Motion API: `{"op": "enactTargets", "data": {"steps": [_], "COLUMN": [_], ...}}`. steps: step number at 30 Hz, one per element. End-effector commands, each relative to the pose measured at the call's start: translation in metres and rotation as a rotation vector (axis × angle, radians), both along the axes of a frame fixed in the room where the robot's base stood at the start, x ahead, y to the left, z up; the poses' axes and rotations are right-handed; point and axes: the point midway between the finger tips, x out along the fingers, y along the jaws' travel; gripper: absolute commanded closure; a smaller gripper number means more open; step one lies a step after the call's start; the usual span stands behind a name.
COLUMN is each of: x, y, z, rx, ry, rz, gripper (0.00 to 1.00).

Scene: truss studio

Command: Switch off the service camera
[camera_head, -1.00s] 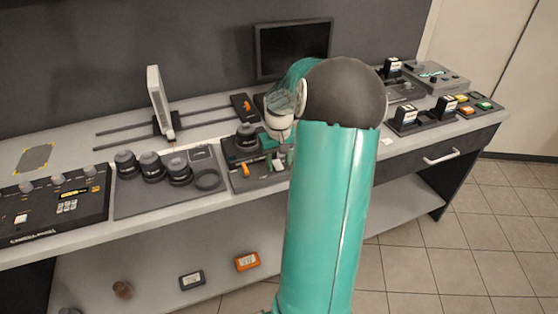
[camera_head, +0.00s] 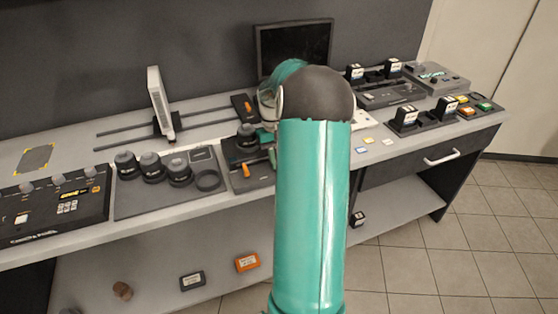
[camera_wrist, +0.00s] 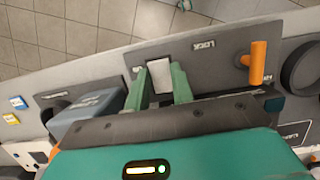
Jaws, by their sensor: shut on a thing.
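The service camera appears to be the dark device (camera_head: 247,136) on a grey plate at the bench's front edge, partly hidden by my arm in the head view. In the wrist view the plate (camera_wrist: 215,75) carries a label that seems to read LOCK and an orange lever (camera_wrist: 256,62). A small pale block (camera_wrist: 160,74), perhaps a switch, stands at the plate's edge. My gripper (camera_wrist: 160,72) has its two green fingers on either side of this block and is shut on it. In the head view my arm hides the gripper.
Several dark lenses (camera_head: 151,167) stand on a mat left of the device. A control panel (camera_head: 55,205) is at far left, an upright white panel (camera_head: 160,100) behind. A blue-grey box (camera_wrist: 95,112) is close beside the fingers. Battery-like blocks (camera_head: 407,116) stand on the right.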

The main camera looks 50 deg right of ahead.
Motion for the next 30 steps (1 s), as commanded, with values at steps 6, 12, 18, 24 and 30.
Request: {"op": "enactTargets", "data": {"steps": [6,12,18,24,30], "x": [0.0,0.0,0.0,0.001,0.009], "y": [-0.001,-0.001,-0.001,-0.001,-0.005], "z": [0.001,0.001,0.001,0.005,0.035], "rx": [0.003,0.002,0.003,0.002,-0.001], "ry": [0.007,0.006,0.007,0.006,0.003], "rz": [-0.001,-0.001,-0.001,-0.001,0.002], "gripper": [0.99,0.59,0.55,0.55,0.55]}}
